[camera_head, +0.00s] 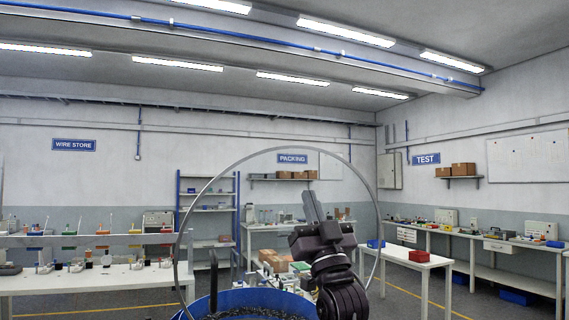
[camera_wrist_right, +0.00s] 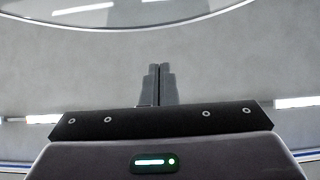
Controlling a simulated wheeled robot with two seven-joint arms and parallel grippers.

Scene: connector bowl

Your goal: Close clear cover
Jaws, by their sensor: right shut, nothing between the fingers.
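The clear cover (camera_head: 282,148) is a large round transparent disc with a thin grey rim. It stands raised, roughly upright, above the blue bowl (camera_head: 250,299), whose top edge shows at the bottom of the head view. Dark small parts lie in the bowl. My right gripper (camera_head: 311,200) points up in front of the right half of the cover's outline, shut and empty. Whether it touches the cover I cannot tell. In the right wrist view its shut fingers (camera_wrist_right: 158,82) point up, and a curved rim, apparently the cover's (camera_wrist_right: 125,29), arcs above them. My left gripper is out of view.
A white table (camera_head: 410,257) with a red and a blue bin stands to the right behind my right arm. A long bench (camera_head: 90,278) with parts stands at the left. Shelves and benches line the far walls.

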